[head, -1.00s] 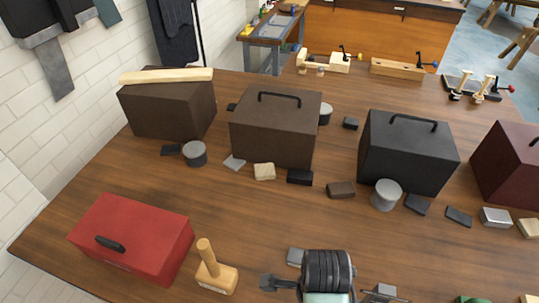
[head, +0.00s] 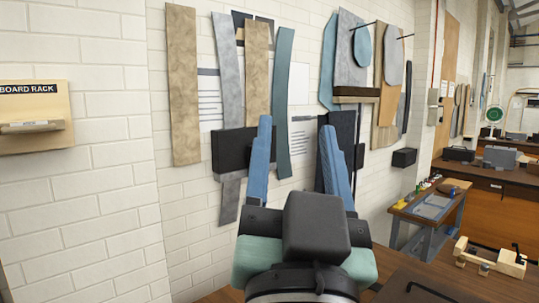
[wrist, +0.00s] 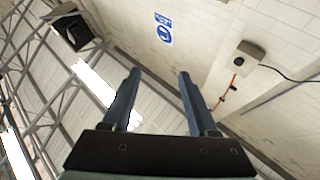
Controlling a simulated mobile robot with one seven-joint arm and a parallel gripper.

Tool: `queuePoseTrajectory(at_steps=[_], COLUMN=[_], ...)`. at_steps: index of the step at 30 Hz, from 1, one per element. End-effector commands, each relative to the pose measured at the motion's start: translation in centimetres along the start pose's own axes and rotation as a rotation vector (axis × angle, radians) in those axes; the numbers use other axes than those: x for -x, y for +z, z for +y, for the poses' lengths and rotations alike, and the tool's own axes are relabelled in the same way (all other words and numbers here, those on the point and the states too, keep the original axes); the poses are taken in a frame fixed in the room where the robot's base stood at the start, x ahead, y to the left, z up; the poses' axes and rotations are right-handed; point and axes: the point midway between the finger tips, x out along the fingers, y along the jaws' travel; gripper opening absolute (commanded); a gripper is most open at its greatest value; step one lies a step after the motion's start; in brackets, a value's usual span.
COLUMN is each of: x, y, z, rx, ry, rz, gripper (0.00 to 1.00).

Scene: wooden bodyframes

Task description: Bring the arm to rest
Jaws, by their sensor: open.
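My gripper (head: 296,150) stands raised in the middle of the head view, its two blue fingers pointing up and spread apart. Nothing is between the fingers. Behind it is the white brick wall with hanging boards. In the wrist view my gripper (wrist: 157,82) is also open and empty, facing the ceiling beams and the upper wall.
A board rack (head: 35,118) is on the wall at left. A small blue-topped workbench (head: 432,207) stands at right, with a wooden clamp piece (head: 490,258) in front of it. Little of the wooden tabletop (head: 410,272) shows at the bottom. Space around the raised fingers looks free.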

Motion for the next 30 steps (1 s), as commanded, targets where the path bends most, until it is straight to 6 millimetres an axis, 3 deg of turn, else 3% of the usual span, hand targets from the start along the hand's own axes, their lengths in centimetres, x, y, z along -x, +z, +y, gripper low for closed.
queuePoseTrajectory(at_steps=[1,3,6,9,18,30], x=[0.3,0.8,1.4,1.5,1.6,5.5], y=[-2.6,-5.2,-7.1,-7.6,-7.2,-1.0], z=[-1.6,-2.9,-3.8,-4.0,-3.8,-2.8], rx=[0.050,0.105,0.149,0.163,0.161,0.151], ry=[-0.034,-0.058,-0.071,-0.073,-0.072,-0.080], rz=[0.082,0.165,0.230,0.248,0.242,0.240], gripper=[0.59,0.59,0.59,0.59,0.59,0.59])
